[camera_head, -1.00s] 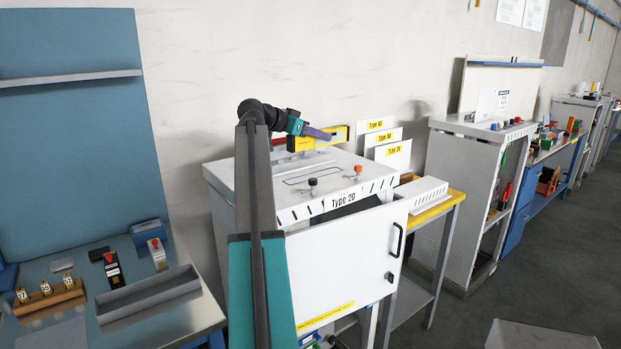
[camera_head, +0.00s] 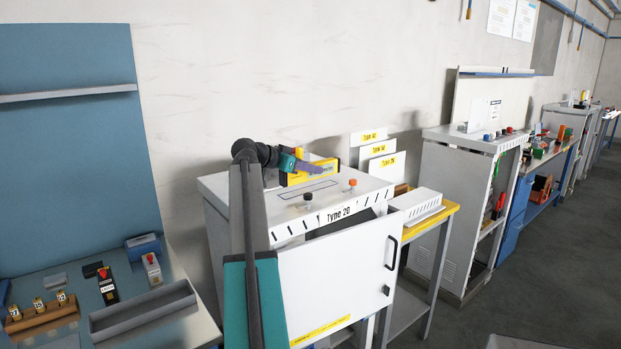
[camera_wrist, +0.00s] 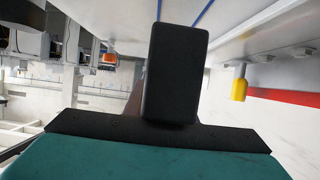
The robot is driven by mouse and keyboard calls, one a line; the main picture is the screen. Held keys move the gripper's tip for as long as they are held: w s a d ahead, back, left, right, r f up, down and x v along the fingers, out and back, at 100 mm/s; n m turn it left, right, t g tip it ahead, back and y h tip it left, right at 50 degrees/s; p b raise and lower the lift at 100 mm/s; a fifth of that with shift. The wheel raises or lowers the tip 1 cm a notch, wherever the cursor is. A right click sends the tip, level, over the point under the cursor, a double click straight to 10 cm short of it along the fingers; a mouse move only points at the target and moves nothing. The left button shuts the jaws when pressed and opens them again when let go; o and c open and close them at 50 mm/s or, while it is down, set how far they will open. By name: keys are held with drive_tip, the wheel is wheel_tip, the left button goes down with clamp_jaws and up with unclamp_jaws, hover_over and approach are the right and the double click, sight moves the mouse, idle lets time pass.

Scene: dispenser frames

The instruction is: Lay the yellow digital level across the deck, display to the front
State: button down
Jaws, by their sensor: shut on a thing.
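The yellow digital level (camera_head: 326,169) is in the head view, over the back part of the Type 20 cabinet's white deck (camera_head: 352,199). My gripper (camera_head: 308,167) is shut on the level and covers part of its front side. The level runs roughly left to right, slightly slanted in the picture. I cannot tell whether its underside touches the deck or hovers just above it. Its display cannot be made out. A thin dark rectangular outline (camera_head: 309,190) marks the deck in front of the level. In the wrist view the level cannot be clearly identified.
Several white plates with yellow labels (camera_head: 383,167) stand to the right, behind a white slotted part (camera_head: 417,205) on a yellow-edged table. A bench with a grey tray (camera_head: 143,309) is at left.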

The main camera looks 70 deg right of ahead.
sight(281, 172)
drive_tip(key=shift+f+p, duration=0.5)
drive_tip(key=shift+f, duration=1.35)
drive_tip(key=shift+f, duration=0.1)
drive_tip(key=c, duration=1.5)
unclamp_jaws()
drive_tip(key=b+v, duration=0.3)
drive_tip(key=v, duration=0.9)
drive_tip(key=shift+o, duration=0.5)
